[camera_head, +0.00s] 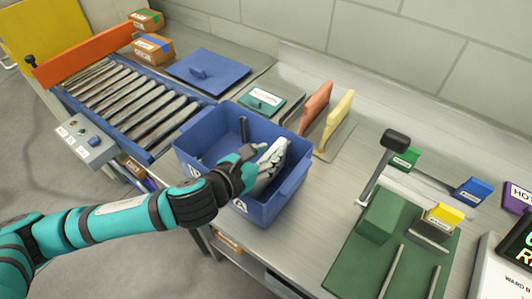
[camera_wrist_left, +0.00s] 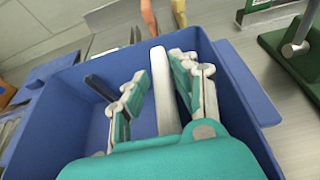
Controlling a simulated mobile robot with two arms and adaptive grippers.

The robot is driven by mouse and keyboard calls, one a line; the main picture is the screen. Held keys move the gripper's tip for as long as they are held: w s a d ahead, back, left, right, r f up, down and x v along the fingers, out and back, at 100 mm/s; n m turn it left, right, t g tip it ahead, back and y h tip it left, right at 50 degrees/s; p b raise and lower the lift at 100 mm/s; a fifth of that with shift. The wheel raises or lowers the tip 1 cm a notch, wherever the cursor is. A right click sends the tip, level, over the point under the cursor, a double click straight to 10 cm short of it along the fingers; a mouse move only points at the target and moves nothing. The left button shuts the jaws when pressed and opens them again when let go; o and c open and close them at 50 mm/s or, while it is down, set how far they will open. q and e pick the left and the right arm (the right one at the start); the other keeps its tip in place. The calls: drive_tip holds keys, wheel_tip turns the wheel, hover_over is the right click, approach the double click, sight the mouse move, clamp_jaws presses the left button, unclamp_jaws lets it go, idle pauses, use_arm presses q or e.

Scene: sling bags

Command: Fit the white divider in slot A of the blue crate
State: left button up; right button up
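The blue crate (camera_head: 187,148) stands on the metal counter, with a white letter A on its front wall near the right. The white divider (camera_head: 272,158) is inside the crate's right part, upright and slightly tilted in the picture. It also shows in the left wrist view (camera_wrist_left: 163,95). My left gripper (camera_wrist_left: 160,72) reaches into the crate with one finger on each side of the divider; the fingers look parted, with gaps beside it. The gripper also shows in the head view (camera_head: 255,160). The divider's lower edge and its seat in the slot are hidden. My right gripper is out of view.
A dark upright strip (camera_head: 243,130) is on the crate's far wall. An orange panel (camera_head: 316,106) and a yellow panel (camera_head: 340,122) stand behind the crate. A roller conveyor (camera_head: 130,105) lies left; a green fixture with a lever (camera_head: 380,215) stands right.

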use_arm(q)
drive_tip(key=o, duration=0.3)
drive_tip(key=shift+s+f, duration=0.1)
drive_tip(key=shift+f, duration=0.2)
drive_tip(key=shift+s+a+f, duration=0.1)
drive_tip(key=v, duration=0.7)
drive_tip(key=shift+r, duration=0.5)
drive_tip(key=shift+a, duration=0.1)
